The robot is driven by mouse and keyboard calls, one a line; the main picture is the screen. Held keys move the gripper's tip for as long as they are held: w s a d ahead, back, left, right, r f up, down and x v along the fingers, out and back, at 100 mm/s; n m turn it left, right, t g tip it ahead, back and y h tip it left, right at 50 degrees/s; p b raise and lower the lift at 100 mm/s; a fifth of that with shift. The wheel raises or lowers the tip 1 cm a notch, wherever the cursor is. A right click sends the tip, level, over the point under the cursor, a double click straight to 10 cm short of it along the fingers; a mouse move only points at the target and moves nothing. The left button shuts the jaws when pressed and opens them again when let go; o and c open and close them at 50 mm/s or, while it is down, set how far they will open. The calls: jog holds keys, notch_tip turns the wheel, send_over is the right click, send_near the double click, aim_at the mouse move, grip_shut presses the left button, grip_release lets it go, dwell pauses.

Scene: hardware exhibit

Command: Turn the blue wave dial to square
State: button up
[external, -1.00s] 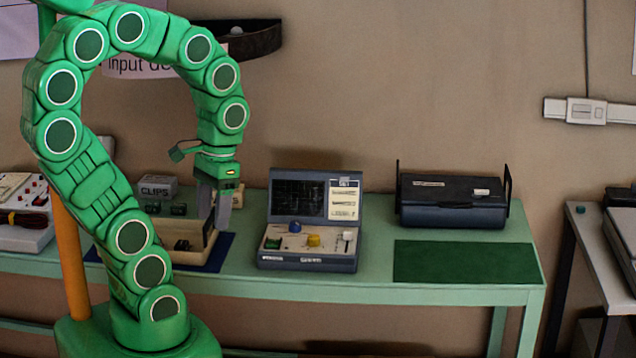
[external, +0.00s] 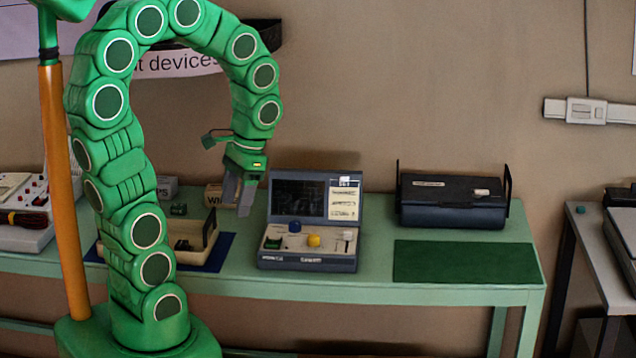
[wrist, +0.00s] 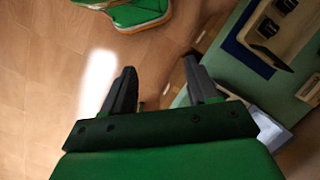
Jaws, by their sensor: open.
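The device with dials (external: 307,262) stands on the green table with its lid raised. Its blue dial (external: 294,227) is at the back left of the panel, with a yellow knob (external: 314,240) to its right and a green knob (external: 272,243) in front. The dial's pointer setting is too small to read. My gripper (external: 238,205) is open and empty, above the table just left of the device and apart from it. In the wrist view my gripper (wrist: 162,84) shows two spread fingers with nothing between them; the blue dial is not in this view.
A cream tray (external: 211,240) on a blue mat lies left of the device, below my gripper. A dark blue case (external: 452,210) stands at the back right, behind a green mat (external: 465,262). The wrist view shows brown floor (wrist: 50,90) and the table edge.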

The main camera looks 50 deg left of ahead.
jog(key=w+a+f+n+t, duration=0.1)
jog(key=w+a+f+n, duration=0.15)
jog(key=w, duration=0.95)
jog(key=n+t+h, duration=0.1)
jog(key=n+t, duration=0.1)
jog(key=n, duration=0.6)
send_over(295, 221)
notch_tip(295, 221, down, 9)
jog(key=shift+d+r, duration=0.1)
jog(key=shift+f, duration=3.95)
jog(key=shift+c, duration=0.2)
jog(key=c, duration=1)
